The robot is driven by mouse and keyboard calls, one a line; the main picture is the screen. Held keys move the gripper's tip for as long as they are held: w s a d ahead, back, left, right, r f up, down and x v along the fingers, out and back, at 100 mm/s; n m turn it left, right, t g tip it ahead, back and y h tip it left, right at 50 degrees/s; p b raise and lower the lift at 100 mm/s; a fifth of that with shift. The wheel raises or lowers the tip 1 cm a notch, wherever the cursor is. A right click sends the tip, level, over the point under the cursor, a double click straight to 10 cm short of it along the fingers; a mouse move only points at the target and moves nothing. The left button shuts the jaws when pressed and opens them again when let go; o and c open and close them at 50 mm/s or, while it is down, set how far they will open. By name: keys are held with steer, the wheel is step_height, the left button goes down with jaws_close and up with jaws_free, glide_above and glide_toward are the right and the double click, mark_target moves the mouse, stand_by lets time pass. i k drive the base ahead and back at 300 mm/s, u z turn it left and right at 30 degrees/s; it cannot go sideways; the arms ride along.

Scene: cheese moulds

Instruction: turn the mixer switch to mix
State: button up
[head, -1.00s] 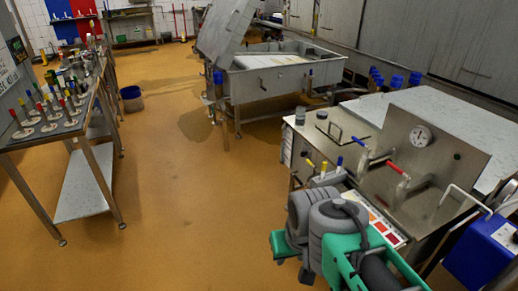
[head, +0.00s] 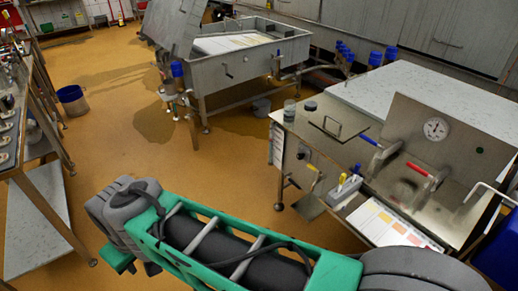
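A steel workstation (head: 285,125) stands at the right in the head view. On its front face is a small dark round knob (head: 303,152), which may be the mixer switch; its marking is too small to read. A yellow handle (head: 313,169) sits just below and to the right of it. My arm, green and grey, crosses the lower part of the view in front of the workstation.
A panel with a gauge (head: 436,129), a blue lever (head: 372,142) and a red lever (head: 416,170) rises on the workstation. A steel vat (head: 250,80) stands behind. A rack table (head: 40,225) and blue bucket (head: 72,101) are at left. Floor between is clear.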

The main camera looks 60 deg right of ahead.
mark_target(300, 156)
steer(key=z, duration=0.2)
steer(key=i, duration=1.2)
steer(key=z, duration=1.2)
steer(key=i, duration=0.85)
steer(key=z, duration=0.7)
